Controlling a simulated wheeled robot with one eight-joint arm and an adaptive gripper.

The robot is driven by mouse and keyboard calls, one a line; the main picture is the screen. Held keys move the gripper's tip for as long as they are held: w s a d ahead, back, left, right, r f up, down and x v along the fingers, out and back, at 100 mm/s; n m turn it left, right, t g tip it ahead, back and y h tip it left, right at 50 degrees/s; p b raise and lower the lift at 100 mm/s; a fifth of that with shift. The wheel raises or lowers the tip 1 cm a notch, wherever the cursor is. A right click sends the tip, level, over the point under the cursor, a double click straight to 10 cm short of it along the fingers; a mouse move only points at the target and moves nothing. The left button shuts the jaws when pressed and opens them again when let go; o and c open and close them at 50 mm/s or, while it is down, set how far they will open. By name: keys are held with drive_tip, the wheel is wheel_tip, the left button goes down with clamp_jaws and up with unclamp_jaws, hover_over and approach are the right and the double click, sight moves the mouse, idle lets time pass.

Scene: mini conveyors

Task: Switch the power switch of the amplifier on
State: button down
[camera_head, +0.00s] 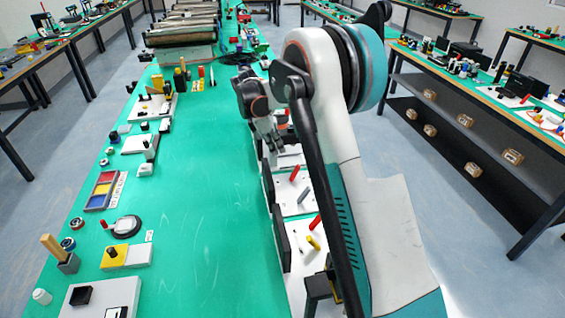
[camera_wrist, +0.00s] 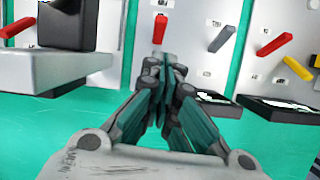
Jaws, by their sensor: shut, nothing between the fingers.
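My gripper (camera_head: 270,145) is over the right side of the long green table, in front of a row of white panels. In the wrist view my gripper (camera_wrist: 162,62) is shut and empty, its fingertips together and pointing at a white panel. A small red part (camera_wrist: 160,27) on a dark mount shows just past the tips; whether they touch cannot be told. My arm hides part of the panel row in the head view.
In the wrist view a black box (camera_wrist: 68,20) and grey block stand close on the left. Flat black boxes (camera_wrist: 285,108) lie low at right. In the head view, the green table's middle (camera_head: 205,200) is clear; several devices line its left edge. Rollers (camera_head: 180,38) lie at the far end.

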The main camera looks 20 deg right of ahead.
sight(294, 173)
drive_tip(key=shift+n+h, duration=0.3)
drive_tip(key=shift+n, duration=0.2)
drive_tip(key=b+x, duration=0.3)
drive_tip(key=x, duration=0.6)
drive_tip(key=shift+w+f+b, duration=0.1)
drive_tip(key=shift+f+b, duration=0.2)
drive_tip(key=shift+d, duration=0.15)
drive_tip(key=shift+s+d+y+p, duration=0.2)
drive_tip(key=shift+d+y+p, duration=0.2)
drive_tip(key=shift+d+p, duration=0.25)
drive_tip(key=shift+f, duration=0.1)
